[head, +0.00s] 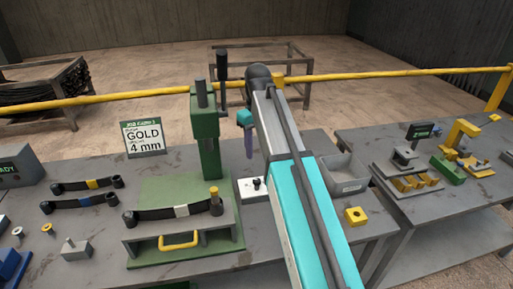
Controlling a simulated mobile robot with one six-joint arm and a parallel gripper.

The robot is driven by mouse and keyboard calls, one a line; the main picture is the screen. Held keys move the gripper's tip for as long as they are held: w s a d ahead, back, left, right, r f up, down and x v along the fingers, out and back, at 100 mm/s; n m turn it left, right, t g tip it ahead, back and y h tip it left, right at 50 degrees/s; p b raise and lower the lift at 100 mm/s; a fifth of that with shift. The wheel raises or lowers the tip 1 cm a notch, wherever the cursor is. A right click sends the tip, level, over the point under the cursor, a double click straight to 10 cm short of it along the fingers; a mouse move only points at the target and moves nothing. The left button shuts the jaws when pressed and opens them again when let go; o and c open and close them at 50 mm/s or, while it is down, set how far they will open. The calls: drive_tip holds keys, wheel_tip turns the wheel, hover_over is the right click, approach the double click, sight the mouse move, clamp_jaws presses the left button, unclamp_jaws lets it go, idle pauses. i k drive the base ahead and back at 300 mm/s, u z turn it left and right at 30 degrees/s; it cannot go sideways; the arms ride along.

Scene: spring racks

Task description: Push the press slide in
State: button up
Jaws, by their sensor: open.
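The green press (205,137) stands on the grey workbench, with its column and dark lever upright at the back. The press slide (150,247) is at the front of its base, with a yellow handle (178,240) facing me. A dark leaf spring with a white band (180,211) lies across the top of the slide and base. How far the slide stands out is hard to tell. My gripper (249,138) is beyond the slide, above the bench right of the press column. One purple finger shows; the rest is hidden behind my arm. It is apart from the handle.
A sign reading "GOLD 4 mm" (143,138) stands at the back left. Leaf springs with yellow (92,184) and blue (84,200) bands lie left. A white block (253,188) and grey bin (343,174) are right. A yellow rail (400,75) runs behind.

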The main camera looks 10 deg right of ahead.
sight(202, 222)
drive_tip(key=k, duration=1)
